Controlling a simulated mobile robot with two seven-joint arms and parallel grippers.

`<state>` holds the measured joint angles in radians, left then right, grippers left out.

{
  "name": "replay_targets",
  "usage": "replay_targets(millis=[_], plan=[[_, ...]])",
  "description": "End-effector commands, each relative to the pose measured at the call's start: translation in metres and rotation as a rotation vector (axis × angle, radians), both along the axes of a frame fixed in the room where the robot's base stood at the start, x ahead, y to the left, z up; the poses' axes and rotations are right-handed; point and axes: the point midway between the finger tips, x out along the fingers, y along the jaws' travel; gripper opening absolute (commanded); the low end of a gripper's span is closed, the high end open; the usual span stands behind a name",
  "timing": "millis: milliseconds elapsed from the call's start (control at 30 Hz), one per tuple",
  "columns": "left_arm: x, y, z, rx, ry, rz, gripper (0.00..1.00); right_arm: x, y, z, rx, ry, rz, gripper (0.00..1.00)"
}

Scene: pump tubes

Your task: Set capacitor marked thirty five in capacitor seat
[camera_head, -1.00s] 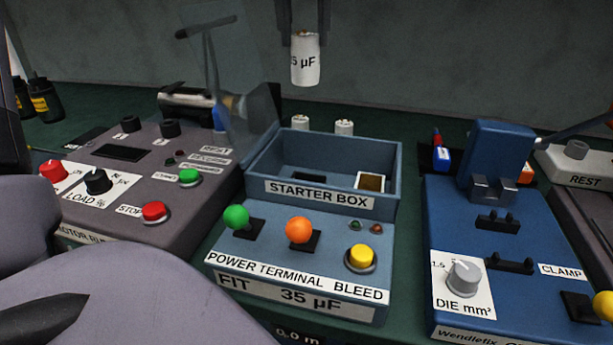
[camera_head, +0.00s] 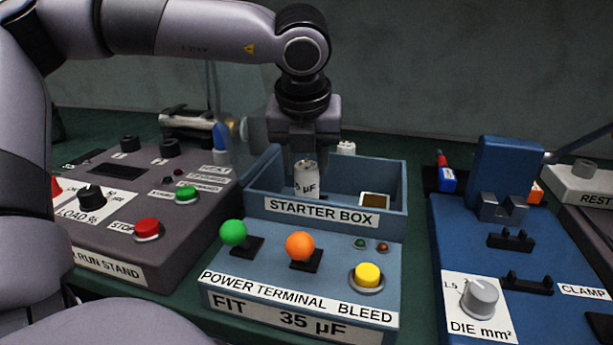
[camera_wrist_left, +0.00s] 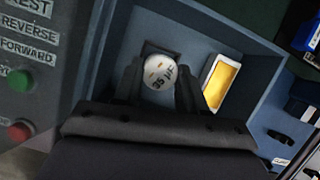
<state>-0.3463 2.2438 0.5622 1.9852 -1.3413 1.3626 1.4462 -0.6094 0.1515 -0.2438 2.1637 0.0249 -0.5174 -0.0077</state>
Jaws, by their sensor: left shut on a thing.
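The capacitor (camera_head: 307,182) is a small white cylinder with "µF" partly readable in the head view. It stands upright inside the blue starter box (camera_head: 400,200), and its mark reads "35 µF" in the left wrist view (camera_wrist_left: 160,72). My left gripper (camera_head: 306,163) points down over the box and is shut on the capacitor, one finger on each side. The dark capacitor seat (camera_wrist_left: 147,47) shows at the capacitor's edge in the left wrist view. The capacitor's lower end is hidden, so I cannot tell whether it touches the seat. My right gripper is out of view.
Another white capacitor (camera_head: 346,148) stands behind the box. A white-framed amber window (camera_wrist_left: 220,82) lies beside the seat. Green (camera_head: 233,233) and orange (camera_head: 300,245) knobs rise in front. The motor run stand (camera_head: 120,205) is left, the blue crimping machine (camera_head: 480,250) right.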

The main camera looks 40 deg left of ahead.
Motion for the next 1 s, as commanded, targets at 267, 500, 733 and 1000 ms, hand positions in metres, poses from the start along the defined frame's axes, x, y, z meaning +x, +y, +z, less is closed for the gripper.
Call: replay_targets(millis=[267, 500, 733, 1000], plan=[[0.000, 0.000, -0.026, 0.000, 0.000, 0.001, 0.04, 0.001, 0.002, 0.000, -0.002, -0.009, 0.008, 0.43], [0.000, 0.000, -0.030, 0.000, -0.001, 0.001, 0.04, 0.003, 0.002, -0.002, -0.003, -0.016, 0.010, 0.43], [0.000, 0.000, -0.029, 0.001, 0.001, 0.000, 0.66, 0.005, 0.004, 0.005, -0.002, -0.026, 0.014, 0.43], [0.000, 0.000, -0.026, -0.001, 0.001, 0.000, 0.66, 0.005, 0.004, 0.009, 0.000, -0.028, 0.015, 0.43]])
